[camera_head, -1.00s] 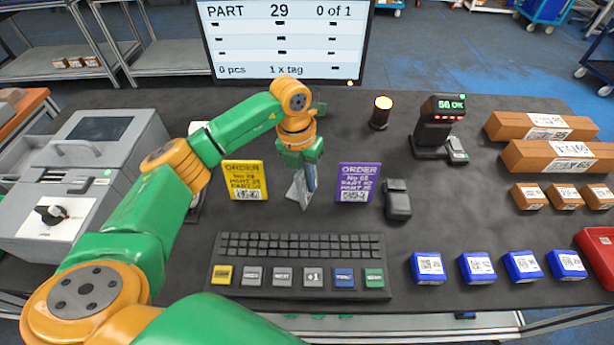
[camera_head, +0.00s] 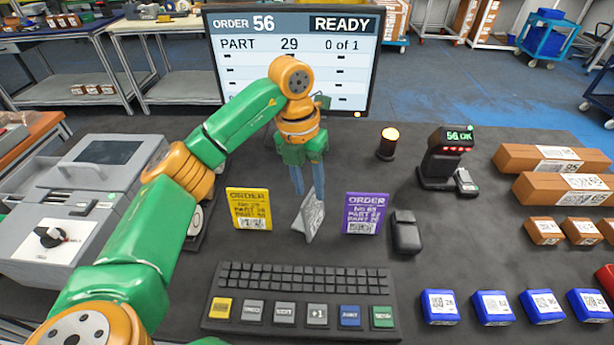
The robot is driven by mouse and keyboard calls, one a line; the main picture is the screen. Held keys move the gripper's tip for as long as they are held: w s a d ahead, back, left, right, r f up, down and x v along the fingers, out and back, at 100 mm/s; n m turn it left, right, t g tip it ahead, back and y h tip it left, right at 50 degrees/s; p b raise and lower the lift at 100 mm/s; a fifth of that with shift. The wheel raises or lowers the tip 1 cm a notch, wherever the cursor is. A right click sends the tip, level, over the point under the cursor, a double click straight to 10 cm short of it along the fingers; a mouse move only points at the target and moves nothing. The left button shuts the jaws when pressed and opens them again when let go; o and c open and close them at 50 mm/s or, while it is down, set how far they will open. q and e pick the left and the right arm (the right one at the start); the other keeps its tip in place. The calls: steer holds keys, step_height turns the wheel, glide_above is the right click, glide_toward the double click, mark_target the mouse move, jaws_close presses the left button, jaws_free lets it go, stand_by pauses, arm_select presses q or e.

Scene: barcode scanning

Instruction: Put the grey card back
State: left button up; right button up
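The grey card (camera_head: 311,219) stands tilted on the dark table between the yellow order card (camera_head: 249,208) and the purple order card (camera_head: 364,213). Its face is seen nearly edge-on, so its print cannot be read. My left gripper (camera_head: 308,180) points down just above and behind the grey card. Its two blue-grey fingers are spread apart, with nothing seen between them. The lower fingertips come close to the card's top edge; whether they touch it I cannot tell. My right gripper is not in view.
A keyboard with coloured keys (camera_head: 303,290) lies in front. A black scanner-like device (camera_head: 406,232) is right of the purple card. A lit lamp (camera_head: 388,143) and a display stand (camera_head: 446,160) stand behind. Brown boxes (camera_head: 552,159) and blue boxes (camera_head: 492,307) are at right, a grey machine (camera_head: 75,215) at left.

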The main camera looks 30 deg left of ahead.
arm_select(q)
steer(key=r, duration=0.4)
steer(key=shift+a+r+p, duration=0.2)
steer(key=shift+a+p, duration=0.1)
